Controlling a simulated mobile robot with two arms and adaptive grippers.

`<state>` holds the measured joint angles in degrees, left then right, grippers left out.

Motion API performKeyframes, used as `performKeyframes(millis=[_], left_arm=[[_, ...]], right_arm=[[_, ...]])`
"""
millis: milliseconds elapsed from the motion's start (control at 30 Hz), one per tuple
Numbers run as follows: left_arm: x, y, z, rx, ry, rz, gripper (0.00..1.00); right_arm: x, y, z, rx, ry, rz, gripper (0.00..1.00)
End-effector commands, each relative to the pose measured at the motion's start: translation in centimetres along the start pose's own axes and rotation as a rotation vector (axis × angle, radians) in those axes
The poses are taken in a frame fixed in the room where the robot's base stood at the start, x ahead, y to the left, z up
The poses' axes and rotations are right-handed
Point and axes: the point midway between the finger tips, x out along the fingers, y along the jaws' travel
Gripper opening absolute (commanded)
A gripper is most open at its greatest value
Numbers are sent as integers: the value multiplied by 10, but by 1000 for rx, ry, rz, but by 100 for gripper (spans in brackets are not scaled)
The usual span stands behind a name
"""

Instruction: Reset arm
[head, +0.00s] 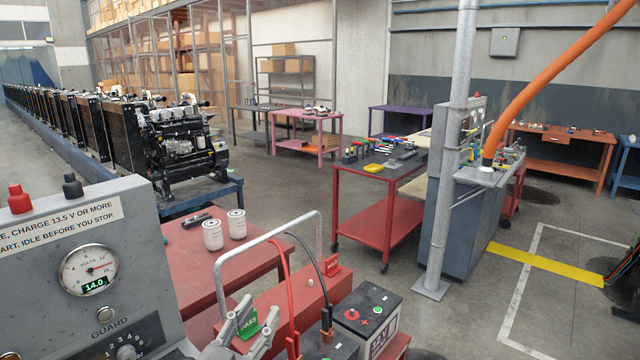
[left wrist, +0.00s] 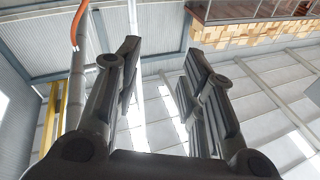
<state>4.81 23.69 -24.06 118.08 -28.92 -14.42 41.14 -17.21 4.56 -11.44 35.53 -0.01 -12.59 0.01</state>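My left gripper (head: 257,308) shows at the bottom of the head view, its grey fingers pointing up in front of a red box and a green tag. In the left wrist view its two dark fingers (left wrist: 160,72) stand apart with only the ceiling and walls between them, so it is open and empty. My right gripper is in neither view.
A grey gauge panel (head: 120,235) stands close at the left. Batteries (head: 366,315) and a red box (head: 293,306) are close in front. A red table (head: 190,255) holds two white filters. A grey post (head: 450,150) rises right of centre; the floor beyond is mostly clear.

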Motion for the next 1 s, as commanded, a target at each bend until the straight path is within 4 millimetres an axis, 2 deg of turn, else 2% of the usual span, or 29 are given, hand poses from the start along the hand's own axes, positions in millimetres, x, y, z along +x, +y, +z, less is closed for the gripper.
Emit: performKeyframes(millis=[100, 200, 267, 400, 500, 600, 800, 867, 900, 1000], left_arm=[[-34, -16, 44, -47, -203, -137, 37], [-71, -22, 82, -77, -398, -219, 37], [-98, -23, 104, -94, -523, -253, 37], [-169, -12, 147, -131, -822, -281, 37], [-219, 2, 166, -154, -1011, -263, 37], [-261, 16, 176, -175, -1165, -229, 37], [-334, 45, 179, -214, -1410, -135, 37], [-353, 54, 177, -226, -1473, -102, 37], [-360, 57, 184, -228, -1498, -87, 37], [-357, 60, 216, -225, -1502, -88, 37]], right_arm=[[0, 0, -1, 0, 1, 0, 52], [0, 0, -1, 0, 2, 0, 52], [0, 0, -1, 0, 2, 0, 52], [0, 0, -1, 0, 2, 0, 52], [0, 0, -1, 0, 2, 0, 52], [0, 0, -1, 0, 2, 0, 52], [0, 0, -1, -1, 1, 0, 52], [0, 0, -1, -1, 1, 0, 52], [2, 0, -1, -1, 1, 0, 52], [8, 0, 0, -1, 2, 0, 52]])
